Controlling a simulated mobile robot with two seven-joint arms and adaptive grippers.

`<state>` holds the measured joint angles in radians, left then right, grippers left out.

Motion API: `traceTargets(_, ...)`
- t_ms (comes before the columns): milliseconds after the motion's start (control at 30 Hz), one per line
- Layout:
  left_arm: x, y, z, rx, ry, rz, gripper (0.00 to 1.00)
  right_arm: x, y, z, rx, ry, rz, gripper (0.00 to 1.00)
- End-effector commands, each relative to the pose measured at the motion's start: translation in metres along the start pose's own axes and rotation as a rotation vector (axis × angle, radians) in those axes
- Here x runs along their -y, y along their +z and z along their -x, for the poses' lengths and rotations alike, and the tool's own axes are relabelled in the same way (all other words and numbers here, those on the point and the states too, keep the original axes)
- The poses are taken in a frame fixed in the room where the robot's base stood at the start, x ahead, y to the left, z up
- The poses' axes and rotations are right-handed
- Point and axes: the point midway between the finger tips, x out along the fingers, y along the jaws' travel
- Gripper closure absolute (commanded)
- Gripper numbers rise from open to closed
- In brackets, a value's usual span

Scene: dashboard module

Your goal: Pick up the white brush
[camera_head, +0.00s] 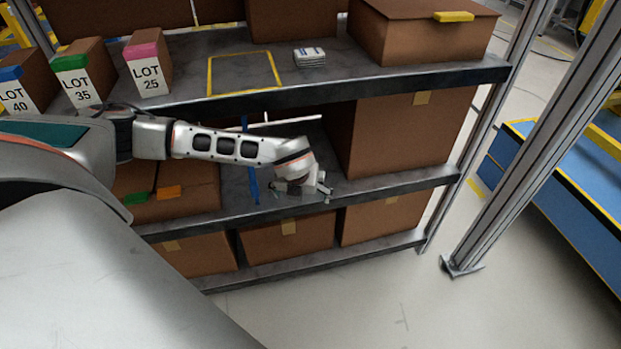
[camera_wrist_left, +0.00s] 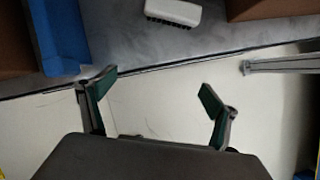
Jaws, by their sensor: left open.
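The white brush (camera_wrist_left: 173,12) shows at the top of the left wrist view, on the grey shelf, with dark bristles along its lower side. I cannot make out the brush in the head view. My right gripper is not in view.
A large brown box (camera_head: 405,135) stands right of my gripper, and a blue piece (camera_head: 253,185) is left of it. A thin white bar (camera_head: 285,122) is behind the arm. The upper shelf (camera_head: 400,82) is above. Open floor (camera_head: 340,300) is in front.

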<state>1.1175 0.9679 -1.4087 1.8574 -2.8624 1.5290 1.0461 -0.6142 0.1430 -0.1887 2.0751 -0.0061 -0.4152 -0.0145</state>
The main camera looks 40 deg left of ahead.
Motion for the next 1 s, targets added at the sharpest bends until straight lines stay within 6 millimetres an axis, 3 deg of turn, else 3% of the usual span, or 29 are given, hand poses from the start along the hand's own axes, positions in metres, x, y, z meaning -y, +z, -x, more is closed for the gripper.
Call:
traceTargets(167,0.000,0.017,-0.013,-0.007,0.001,0.002,0.11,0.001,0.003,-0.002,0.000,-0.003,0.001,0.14)
traceTargets(600,0.001,0.091,-0.043,-0.005,-0.002,-0.002,0.11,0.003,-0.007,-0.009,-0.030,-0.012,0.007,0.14)
traceTargets(867,0.001,0.103,-0.048,-0.005,-0.003,-0.003,0.11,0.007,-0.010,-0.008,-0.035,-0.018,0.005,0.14)
traceTargets(1000,0.001,0.101,-0.065,-0.009,-0.002,-0.004,0.11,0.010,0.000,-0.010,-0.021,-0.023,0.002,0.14)
